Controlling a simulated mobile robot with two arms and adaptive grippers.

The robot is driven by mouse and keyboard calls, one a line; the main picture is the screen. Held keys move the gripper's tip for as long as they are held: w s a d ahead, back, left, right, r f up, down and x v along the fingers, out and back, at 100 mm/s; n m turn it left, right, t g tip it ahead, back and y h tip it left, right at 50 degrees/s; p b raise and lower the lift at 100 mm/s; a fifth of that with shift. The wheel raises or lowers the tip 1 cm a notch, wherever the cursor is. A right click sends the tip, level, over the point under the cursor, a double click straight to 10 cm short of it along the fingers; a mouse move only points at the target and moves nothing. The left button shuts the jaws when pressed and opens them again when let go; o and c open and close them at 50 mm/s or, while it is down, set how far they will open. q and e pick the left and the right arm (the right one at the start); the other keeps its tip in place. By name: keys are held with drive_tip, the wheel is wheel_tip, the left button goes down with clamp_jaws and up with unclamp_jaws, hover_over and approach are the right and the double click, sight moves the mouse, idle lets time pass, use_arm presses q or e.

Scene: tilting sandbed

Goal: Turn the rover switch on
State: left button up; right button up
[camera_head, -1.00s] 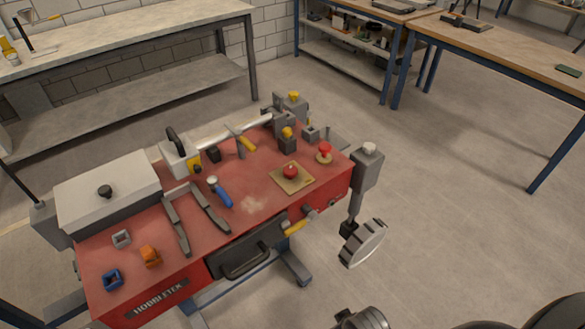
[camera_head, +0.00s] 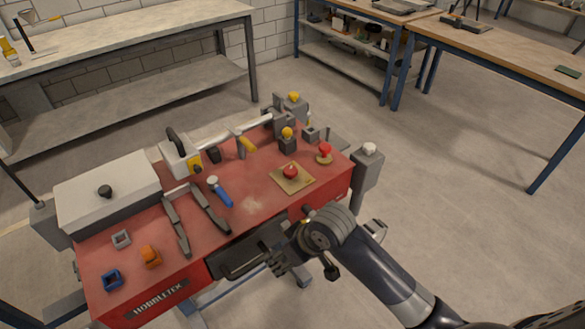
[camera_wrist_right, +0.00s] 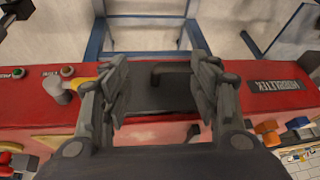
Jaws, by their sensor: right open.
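The red sandbed table (camera_head: 250,206) fills the middle of the head view. My right gripper (camera_head: 282,264) is in front of its near side, by the dark drawer (camera_head: 240,255). In the right wrist view my right gripper (camera_wrist_right: 160,78) is open and empty, its fingers spread in front of the drawer handle (camera_wrist_right: 170,70). A pale knob with a yellow part (camera_wrist_right: 66,88) is on the front panel left of the fingers, apart from them. I cannot tell which control is the rover switch. My left gripper is not in view.
On the tabletop are a red button on a yellow plate (camera_head: 291,173), another red knob (camera_head: 325,151), a blue-handled tool (camera_head: 221,192) and a lidded box (camera_head: 107,190). A wheel crank (camera_head: 376,229) at the right end is partly hidden by my arm. Floor right of the table is clear.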

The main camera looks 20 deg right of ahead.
drive_tip(key=w+d+r, duration=0.2)
drive_tip(key=w+r, duration=0.2)
drive_tip(key=w, duration=0.7)
drive_tip(key=m+h, duration=0.1)
approach(291, 170)
drive_tip(key=p+x, duration=0.1)
drive_tip(key=x, duration=0.7)
drive_tip(key=shift+f, duration=0.25)
drive_tip(key=c, duration=1.1)
